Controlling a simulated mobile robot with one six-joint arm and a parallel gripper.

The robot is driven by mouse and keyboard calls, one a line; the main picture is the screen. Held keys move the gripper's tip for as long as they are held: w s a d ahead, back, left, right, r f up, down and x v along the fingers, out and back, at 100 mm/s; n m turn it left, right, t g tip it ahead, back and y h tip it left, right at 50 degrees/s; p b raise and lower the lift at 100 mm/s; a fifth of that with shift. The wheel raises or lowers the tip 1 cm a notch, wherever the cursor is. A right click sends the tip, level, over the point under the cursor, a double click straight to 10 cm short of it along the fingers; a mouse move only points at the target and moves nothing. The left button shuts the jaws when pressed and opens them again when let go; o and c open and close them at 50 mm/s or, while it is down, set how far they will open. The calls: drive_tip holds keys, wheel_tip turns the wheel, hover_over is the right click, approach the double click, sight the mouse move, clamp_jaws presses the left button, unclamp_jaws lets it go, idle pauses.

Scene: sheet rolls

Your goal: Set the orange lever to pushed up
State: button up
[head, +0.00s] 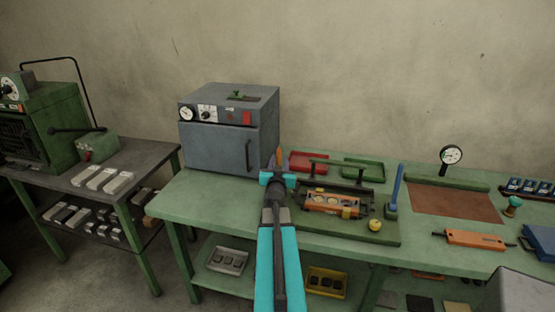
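A small orange upright piece (280,155), which looks like the orange lever, shows at the tip of my gripper (278,164) in the head view. My gripper and wrist hide its lower part, so its setting is hard to read. The gripper is at the left end of the dark roll machine (350,187), over the green bench. The fingers overlap the orange piece in the picture. I cannot tell whether they touch it or how far they are apart. An orange block with yellow round parts (333,203) sits at the front of the machine.
A grey oven (215,145) stands close on the left. Behind the machine are a red tray (308,158) and a green tray (365,169). A blue upright handle (396,188) and a yellow knob (375,225) are on the right. A dial gauge (451,155) stands farther right.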

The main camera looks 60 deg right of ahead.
drive_tip(key=shift+x, duration=1.6)
clamp_jaws()
